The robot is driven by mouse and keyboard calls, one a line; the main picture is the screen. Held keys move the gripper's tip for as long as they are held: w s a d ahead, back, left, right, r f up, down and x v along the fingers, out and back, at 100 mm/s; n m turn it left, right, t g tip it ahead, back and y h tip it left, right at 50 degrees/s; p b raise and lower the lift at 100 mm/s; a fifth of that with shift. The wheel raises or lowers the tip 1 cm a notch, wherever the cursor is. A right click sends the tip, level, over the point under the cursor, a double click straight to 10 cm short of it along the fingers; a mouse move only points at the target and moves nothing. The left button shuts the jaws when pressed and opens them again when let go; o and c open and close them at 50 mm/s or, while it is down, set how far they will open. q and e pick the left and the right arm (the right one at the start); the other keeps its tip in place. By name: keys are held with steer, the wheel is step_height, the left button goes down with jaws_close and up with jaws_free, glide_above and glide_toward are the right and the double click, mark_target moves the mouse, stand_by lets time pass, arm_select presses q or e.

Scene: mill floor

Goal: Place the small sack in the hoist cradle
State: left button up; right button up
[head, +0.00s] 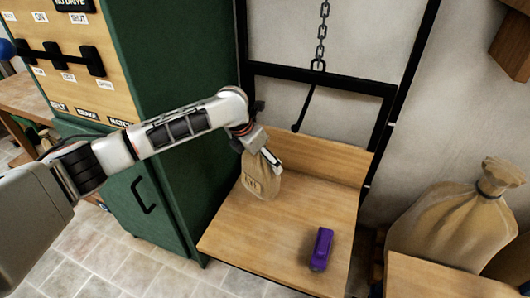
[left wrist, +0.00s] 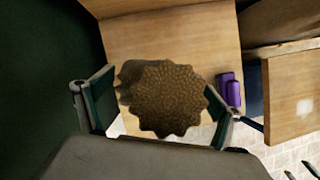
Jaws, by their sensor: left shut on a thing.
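The small sack (head: 262,180) is tan cloth with dark marks on its front. My left gripper (head: 263,152) is shut on its top, and the sack hangs roughly upright below it. The sack is over the left back part of the hoist cradle (head: 235,235), a wooden platform with a low back board. I cannot tell whether its bottom touches the wood. In the left wrist view the sack's ruffled top (left wrist: 165,98) shows between the fingers, with the cradle's boards (left wrist: 190,40) beyond.
A purple object (head: 321,249) lies at the cradle's front right. A chain and hook (head: 319,62) hang above the black frame. A green cabinet (head: 160,170) stands close on the left, and a large tied sack (head: 450,225) stands at right. The cradle's middle is clear.

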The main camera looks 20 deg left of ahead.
arm_select(q)
step_height(320, 180, down, 5)
steer(key=shift+f+b, duration=0.1)
steer(key=shift+b, duration=0.55)
steer(key=shift+f, duration=0.35)
steer(key=shift+w+f, duration=0.15)
steer(key=shift+f, duration=0.05)
steer(key=shift+f+b, duration=0.35)
step_height(320, 180, down, 3)
steer(key=shift+d+r+b, duration=0.1)
steer(key=shift+b, duration=0.35)
step_height(320, 180, down, 2)
steer(key=shift+f+b, duration=0.2)
steer(key=shift+b, duration=0.15)
steer(key=shift+r, duration=0.2)
steer(key=shift+f, duration=0.1)
steer(key=o, duration=1.8)
steer(key=shift+f, duration=0.15)
arm_select(e)
steer(key=shift+m+t+y, duration=0.5)
steer(key=shift+m, duration=0.1)
steer(key=a+r, duration=0.1)
steer(key=w+a+r, duration=0.1)
steer(key=a, duration=0.1)
steer(key=shift+w+a+r, duration=0.2)
steer(key=shift+w+r, duration=0.15)
steer(key=shift+r, duration=0.05)
